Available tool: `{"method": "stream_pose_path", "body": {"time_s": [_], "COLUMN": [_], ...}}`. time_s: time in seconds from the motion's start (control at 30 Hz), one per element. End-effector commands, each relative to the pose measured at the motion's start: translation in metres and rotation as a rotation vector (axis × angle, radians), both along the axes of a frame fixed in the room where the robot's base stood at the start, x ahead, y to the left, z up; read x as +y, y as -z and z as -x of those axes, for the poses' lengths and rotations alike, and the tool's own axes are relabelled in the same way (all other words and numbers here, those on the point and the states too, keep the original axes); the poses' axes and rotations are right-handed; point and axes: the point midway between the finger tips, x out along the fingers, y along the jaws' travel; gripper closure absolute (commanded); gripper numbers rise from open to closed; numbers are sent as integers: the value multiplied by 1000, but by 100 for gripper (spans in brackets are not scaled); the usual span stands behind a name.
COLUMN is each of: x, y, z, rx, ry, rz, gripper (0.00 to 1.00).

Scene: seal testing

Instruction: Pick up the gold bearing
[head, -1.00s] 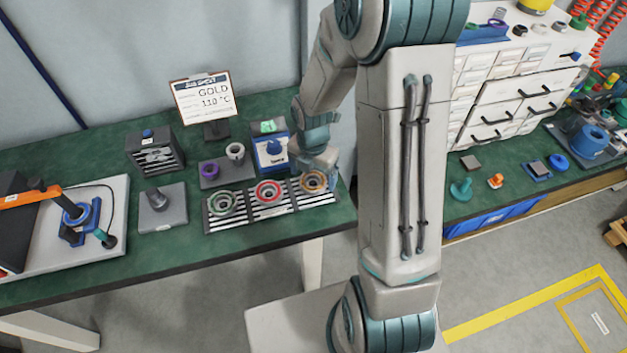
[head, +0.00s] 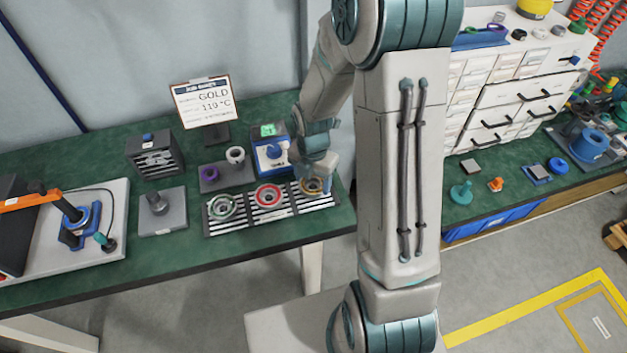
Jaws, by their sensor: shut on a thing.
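The gold bearing (head: 313,187) is at the right end of a striped rack (head: 239,231) on the green bench. A red bearing (head: 268,195) sits in the middle of the rack and a green-grey bearing (head: 222,207) at its left end. My gripper (head: 318,180) is down at the gold bearing and shut on it. My gripper and wrist hide the far part of the bearing. I cannot tell whether it is clear of the rack.
A sign (head: 202,101) reading GOLD, 110 °C stands behind. Left of my wrist are a blue-and-white device (head: 270,156) with a green display, and a small holder (head: 213,184) with purple and white rings. A grey post block (head: 160,208) stands left of the rack.

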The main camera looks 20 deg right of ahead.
Motion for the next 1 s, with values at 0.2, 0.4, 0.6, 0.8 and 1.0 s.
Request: {"method": "stream_pose_path", "body": {"time_s": [0.2, 0.4, 0.6, 0.8, 1.0], "x": [-1, -13, -27, -37, -43], "y": [-26, -55, -78, -94, -104], "z": [-1, 26, 62, 89, 103], "rx": [-7, -6, -6, -3, -2], "ry": [2, 6, 4, 3, 2], "rz": [0, 3, 2, 2, 1], "gripper": [70, 70, 70, 70, 70]}}
